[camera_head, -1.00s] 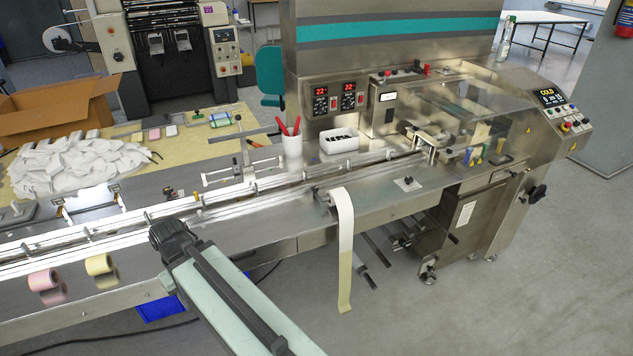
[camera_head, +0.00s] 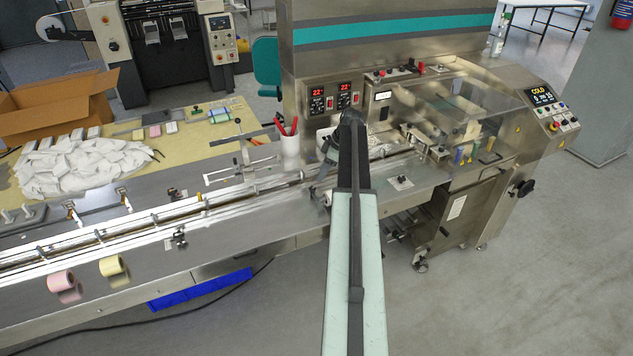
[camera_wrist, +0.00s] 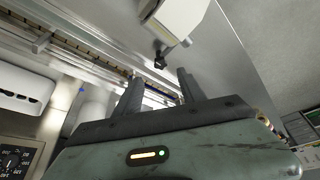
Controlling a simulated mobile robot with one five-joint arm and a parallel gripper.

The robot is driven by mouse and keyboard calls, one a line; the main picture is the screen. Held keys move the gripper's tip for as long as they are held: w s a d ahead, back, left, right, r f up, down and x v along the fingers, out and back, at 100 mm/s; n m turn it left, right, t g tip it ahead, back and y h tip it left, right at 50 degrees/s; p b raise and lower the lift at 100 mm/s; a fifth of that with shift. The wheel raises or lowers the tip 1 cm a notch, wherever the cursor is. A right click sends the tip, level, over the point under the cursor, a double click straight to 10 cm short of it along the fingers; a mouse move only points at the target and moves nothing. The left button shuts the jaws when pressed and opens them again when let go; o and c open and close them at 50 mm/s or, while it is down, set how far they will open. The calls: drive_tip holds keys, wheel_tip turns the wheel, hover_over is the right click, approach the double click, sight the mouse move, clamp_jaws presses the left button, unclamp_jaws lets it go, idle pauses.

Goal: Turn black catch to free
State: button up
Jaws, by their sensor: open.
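A small black catch-like part (camera_head: 401,181) sits on a pale plate on the steel deck, right of my arm in the head view. In the wrist view a small black knob (camera_wrist: 160,61) stands on bare steel beside a pale block (camera_wrist: 176,17); I cannot tell whether it is the same part. My gripper (camera_wrist: 160,88) is open and empty, its two fingers spread below the knob in the picture and apart from it. In the head view my forearm hides part of the deck and most of the gripper.
Guide rails (camera_head: 215,217) run along the deck. A white cup with red-handled tools (camera_head: 290,151) and a white bin (camera_wrist: 24,92) stand behind them. The clear-covered wrapper section (camera_head: 460,105) lies to the right. Pink (camera_head: 62,281) and yellow (camera_head: 112,266) rolls are at the front left.

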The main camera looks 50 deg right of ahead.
sight(313, 188)
drive_tip(key=b+x, duration=0.6)
drive_tip(key=x, duration=0.1)
drive_tip(key=shift+s+f+b, duration=0.15)
drive_tip(key=shift+f+b, duration=0.05)
drive_tip(key=shift+b, duration=0.15)
drive_tip(key=shift+w+a+f+b, duration=0.15)
drive_tip(key=shift+w+f+b, duration=0.05)
drive_tip(key=shift+f+b, duration=0.15)
drive_tip(key=shift+r, duration=0.1)
